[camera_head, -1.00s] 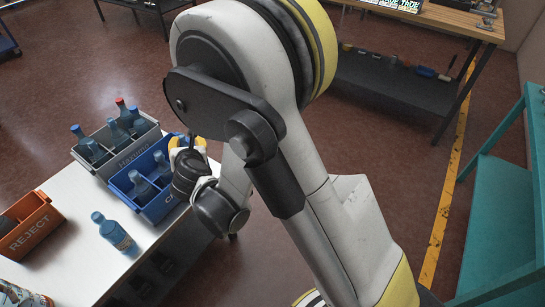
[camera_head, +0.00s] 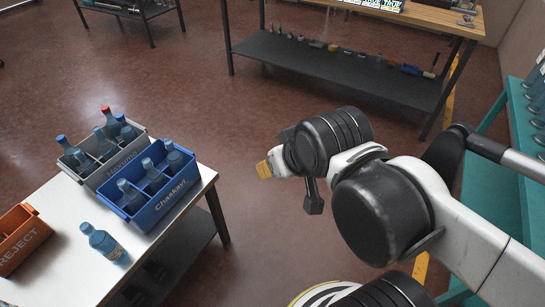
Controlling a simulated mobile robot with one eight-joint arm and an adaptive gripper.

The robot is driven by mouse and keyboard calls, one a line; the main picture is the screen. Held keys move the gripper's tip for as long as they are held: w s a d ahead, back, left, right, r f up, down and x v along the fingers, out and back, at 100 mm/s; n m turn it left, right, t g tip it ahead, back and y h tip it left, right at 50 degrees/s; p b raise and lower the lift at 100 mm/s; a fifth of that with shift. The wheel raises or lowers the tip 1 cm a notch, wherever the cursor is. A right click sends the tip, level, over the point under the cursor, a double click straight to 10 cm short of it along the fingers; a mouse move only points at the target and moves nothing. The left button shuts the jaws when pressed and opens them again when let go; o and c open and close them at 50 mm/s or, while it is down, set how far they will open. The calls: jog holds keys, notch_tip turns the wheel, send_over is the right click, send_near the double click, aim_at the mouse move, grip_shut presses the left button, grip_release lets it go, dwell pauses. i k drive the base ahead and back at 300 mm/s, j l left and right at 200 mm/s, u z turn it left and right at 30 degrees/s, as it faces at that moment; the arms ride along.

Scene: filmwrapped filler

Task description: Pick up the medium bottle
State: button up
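A blue bottle (camera_head: 105,243) with a pale label stands alone on the white table (camera_head: 75,262), in front of the crates. More bottles stand in the blue crate (camera_head: 165,206) and the grey crate (camera_head: 95,181); one in the grey crate has a red cap (camera_head: 105,108). I cannot tell for sure which bottle is the medium one. My gripper (camera_head: 264,170), with yellow fingertips, is over the floor to the right of the table, apart from every bottle. Its fingers are seen edge-on, so their opening is unclear.
An orange REJECT crate (camera_head: 22,240) stands at the table's left. A workbench (camera_head: 420,14) with a dark lower shelf is at the back. Teal shelving (camera_head: 505,205) is on the right. Open floor lies between table and workbench.

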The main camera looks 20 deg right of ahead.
aim_at(101, 241)
jog(key=u, duration=1.3)
